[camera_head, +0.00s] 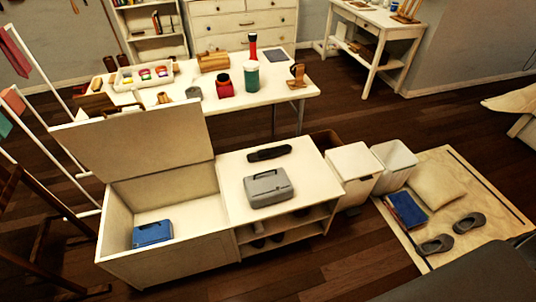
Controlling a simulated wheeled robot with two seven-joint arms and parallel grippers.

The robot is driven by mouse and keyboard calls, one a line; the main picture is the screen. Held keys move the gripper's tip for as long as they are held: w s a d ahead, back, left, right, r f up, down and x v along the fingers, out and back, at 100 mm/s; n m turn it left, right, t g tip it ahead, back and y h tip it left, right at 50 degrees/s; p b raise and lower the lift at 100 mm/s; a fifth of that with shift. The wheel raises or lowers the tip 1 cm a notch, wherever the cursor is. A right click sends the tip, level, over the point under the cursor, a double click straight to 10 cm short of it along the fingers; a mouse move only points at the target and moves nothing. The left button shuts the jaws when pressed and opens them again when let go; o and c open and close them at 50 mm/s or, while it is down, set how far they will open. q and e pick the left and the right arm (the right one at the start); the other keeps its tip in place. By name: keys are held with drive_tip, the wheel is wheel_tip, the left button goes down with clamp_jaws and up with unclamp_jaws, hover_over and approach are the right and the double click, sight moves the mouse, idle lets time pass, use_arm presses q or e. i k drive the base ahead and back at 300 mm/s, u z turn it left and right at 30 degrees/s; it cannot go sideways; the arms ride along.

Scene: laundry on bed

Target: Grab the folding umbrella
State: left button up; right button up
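A dark, short, elongated object that looks like the folding umbrella (269,153) lies on the white top of a low cabinet (237,211). It lies roughly crosswise, tilted slightly up to the right. A grey case with a handle (268,188) sits in front of it on the same top, apart from it. Nothing covers the umbrella. Neither of my grippers shows in the head view.
Left of the umbrella, a chest with its lid (135,140) raised holds a blue box (152,233). A cluttered white table (285,84) stands behind. White bins (354,168) stand right, beside a mat (460,168) with slippers (435,244). Dark floor lies open in front.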

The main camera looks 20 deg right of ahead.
sight(266, 153)
drive_tip(key=k, duration=0.45)
drive_tip(key=z, duration=0.6)
drive_tip(key=i, duration=1.1)
drive_tip(key=z, duration=0.65)
